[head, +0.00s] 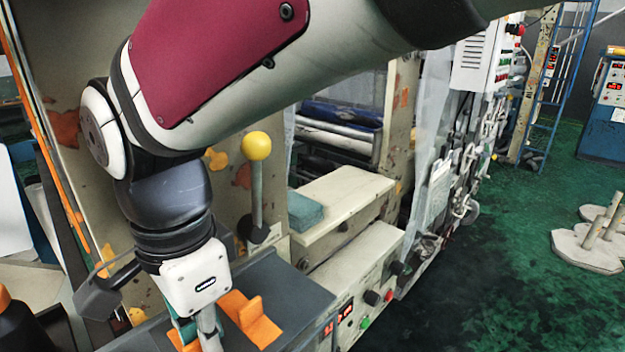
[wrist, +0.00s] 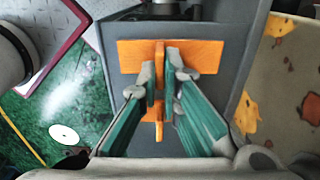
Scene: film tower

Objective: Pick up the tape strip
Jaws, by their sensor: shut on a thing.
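The orange tape strip (wrist: 132,55) lies crosswise ahead of my gripper in the wrist view, over a dark grey surface (wrist: 225,70). A narrow upright orange fin (wrist: 159,62) stands at its middle, between the two fingers. My gripper (wrist: 161,75) is closed on this fin, with one finger on each side. In the head view the strip (head: 256,325) shows to the right of my gripper at the dark machine top (head: 300,296); my gripper's fingertips are largely hidden there. I cannot tell whether the strip touches the surface.
A lever with a yellow ball knob (head: 257,146) stands just behind the dark top. A teal block (head: 304,210) sits on a cream machine housing (head: 345,200). A control panel (head: 350,305) with buttons faces right. Green floor (head: 470,290) is open at the right.

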